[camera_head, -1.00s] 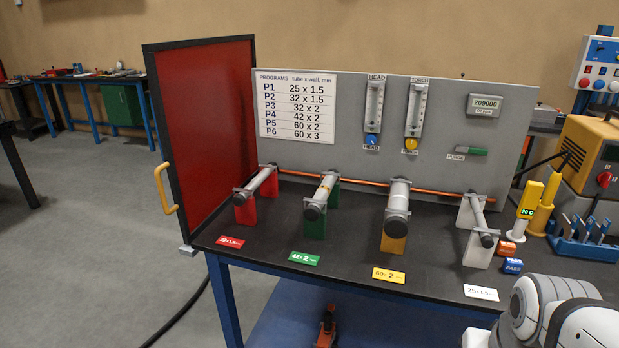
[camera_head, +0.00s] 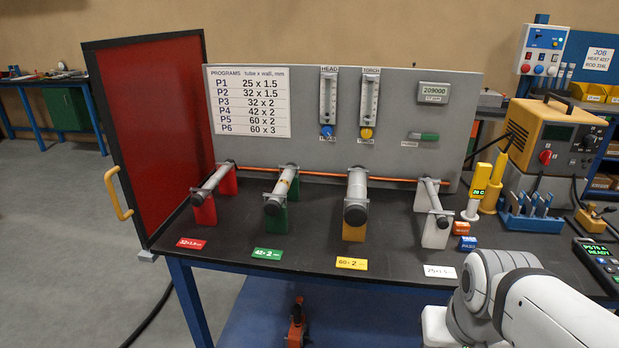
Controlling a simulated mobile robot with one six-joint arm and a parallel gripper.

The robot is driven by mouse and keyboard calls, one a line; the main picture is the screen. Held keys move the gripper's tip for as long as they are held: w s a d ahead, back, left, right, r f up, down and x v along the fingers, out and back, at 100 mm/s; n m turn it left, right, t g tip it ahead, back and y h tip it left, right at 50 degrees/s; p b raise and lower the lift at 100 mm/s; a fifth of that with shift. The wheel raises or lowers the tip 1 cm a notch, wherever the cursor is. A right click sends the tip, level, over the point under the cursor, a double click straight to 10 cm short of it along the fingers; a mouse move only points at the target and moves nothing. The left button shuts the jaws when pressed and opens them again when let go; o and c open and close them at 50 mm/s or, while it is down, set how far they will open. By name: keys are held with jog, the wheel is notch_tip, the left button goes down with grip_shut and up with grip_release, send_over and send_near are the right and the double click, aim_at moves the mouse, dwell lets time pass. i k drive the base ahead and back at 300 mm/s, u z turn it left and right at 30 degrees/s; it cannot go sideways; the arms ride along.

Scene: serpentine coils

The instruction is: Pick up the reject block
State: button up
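A small orange block (camera_head: 462,228) sits on the dark bench top, right of the white tube stand. Its lettering is too small to read; it looks like the reject block. A small blue block (camera_head: 467,243) sits just in front of it, with lettering also too small to read now. Part of my white and grey arm fills the lower right, in front of the blocks. My gripper is not in view.
Tubes rest on red, green, yellow and white stands (camera_head: 433,226) to the left. A yellow gauge (camera_head: 479,184) stands behind the blocks. A blue rack (camera_head: 533,218) and a yellow power unit (camera_head: 553,138) are to the right.

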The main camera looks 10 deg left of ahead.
aim_at(459, 227)
jog(key=z, duration=1)
jog(key=i, duration=1.2)
jog(key=u, duration=0.45)
